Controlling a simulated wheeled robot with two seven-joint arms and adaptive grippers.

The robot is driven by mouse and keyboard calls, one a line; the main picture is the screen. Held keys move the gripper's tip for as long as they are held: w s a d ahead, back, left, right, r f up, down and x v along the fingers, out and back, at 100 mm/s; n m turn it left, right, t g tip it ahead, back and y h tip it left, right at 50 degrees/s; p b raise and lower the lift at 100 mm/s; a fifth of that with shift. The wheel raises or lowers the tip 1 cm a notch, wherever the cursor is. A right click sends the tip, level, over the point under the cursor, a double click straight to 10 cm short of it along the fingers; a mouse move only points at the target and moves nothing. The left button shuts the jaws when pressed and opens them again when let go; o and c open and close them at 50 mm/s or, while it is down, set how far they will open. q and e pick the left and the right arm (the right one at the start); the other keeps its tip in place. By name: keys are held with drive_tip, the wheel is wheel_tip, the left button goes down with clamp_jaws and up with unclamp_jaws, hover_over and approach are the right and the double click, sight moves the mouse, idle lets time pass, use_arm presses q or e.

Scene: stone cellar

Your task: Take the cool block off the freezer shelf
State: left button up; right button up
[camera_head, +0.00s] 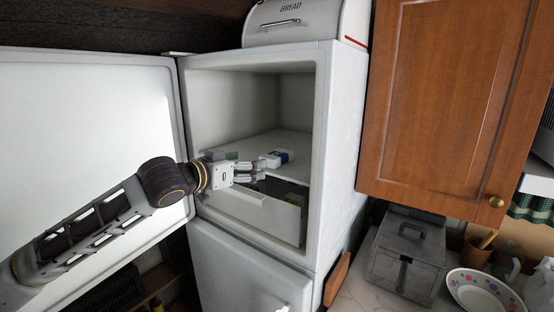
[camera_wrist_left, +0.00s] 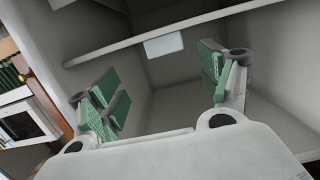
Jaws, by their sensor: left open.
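The cool block (camera_head: 285,156), white with a dark blue part, lies on the freezer shelf (camera_head: 292,140) in the head view. In the left wrist view a pale block (camera_wrist_left: 163,45) shows by the shelf edge (camera_wrist_left: 150,40), ahead of the gap between the fingers. My left gripper (camera_head: 254,170) reaches into the open freezer compartment from the left. Its fingertips are close to the block, on its near left side. In the wrist view my left gripper (camera_wrist_left: 163,85) is open, with green pads apart and nothing between them. My right gripper is not in view.
The freezer door (camera_head: 90,120) stands wide open at the left. A white drawer (camera_head: 250,212) holding small items sits below the shelf. A bread bin (camera_head: 300,20) stands on top. A wooden cupboard (camera_head: 450,90), grey metal box (camera_head: 405,260) and plate (camera_head: 480,292) are at the right.

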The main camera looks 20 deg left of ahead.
sight(274, 156)
use_arm(q)
drive_tip(key=shift+a+r, duration=0.1)
drive_tip(key=shift+r, duration=0.3)
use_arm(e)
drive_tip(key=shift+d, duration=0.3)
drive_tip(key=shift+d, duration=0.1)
use_arm(q)
drive_tip(key=shift+w, duration=0.1)
drive_tip(key=shift+p+x, duration=1.35)
drive_tip(key=shift+x, duration=2.5)
drive_tip(key=shift+w, duration=0.35)
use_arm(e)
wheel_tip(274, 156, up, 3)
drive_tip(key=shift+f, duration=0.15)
